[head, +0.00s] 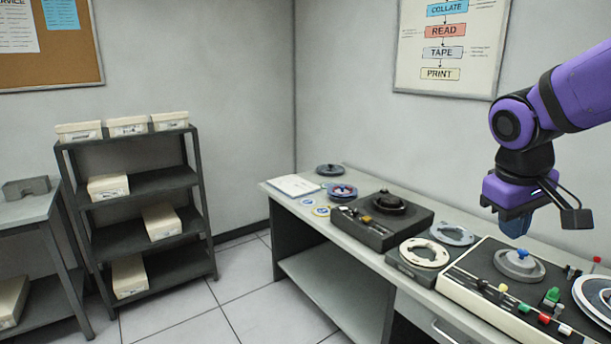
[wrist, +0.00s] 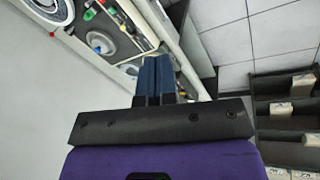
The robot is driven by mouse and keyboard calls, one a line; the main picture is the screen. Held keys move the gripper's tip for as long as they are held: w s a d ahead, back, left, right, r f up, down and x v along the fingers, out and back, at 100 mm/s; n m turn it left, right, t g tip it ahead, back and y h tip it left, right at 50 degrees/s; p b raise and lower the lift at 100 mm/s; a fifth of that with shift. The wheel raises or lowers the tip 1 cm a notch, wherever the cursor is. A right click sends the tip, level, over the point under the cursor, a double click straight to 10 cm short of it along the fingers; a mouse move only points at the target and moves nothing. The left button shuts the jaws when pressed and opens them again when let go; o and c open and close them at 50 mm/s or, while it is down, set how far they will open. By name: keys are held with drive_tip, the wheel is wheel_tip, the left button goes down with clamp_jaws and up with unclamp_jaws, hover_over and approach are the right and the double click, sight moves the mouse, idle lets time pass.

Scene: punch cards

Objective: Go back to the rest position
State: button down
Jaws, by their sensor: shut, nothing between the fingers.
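My gripper (head: 515,226) hangs at the end of my purple arm on the right of the head view, above the desk (head: 355,247) with the tape equipment. Its blue fingers point down and hover over the area of a grey reel hub with a blue knob (head: 521,256). In the wrist view the blue fingers of my gripper (wrist: 155,62) lie side by side with no visible gap. They are shut and hold nothing. Nothing touches them in either view.
The desk carries a beige control unit (head: 455,288) with coloured knobs, a dark turntable unit (head: 381,222) and loose reels. A dark shelf (head: 150,182) with several cream boxes stands at the left. The tiled floor (head: 235,285) between them is clear.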

drive_tip(key=s+a+r+m+t+y, duration=0.1)
drive_tip(key=s+r+t, duration=0.1)
drive_tip(key=s, duration=0.4)
drive_tip(key=s+a+r+m+t+y, duration=0.1)
drive_tip(key=s+a+r+t, duration=0.1)
drive_tip(key=s, duration=0.5)
drive_tip(key=shift+r+y, duration=0.25)
drive_tip(key=shift+y, duration=0.05)
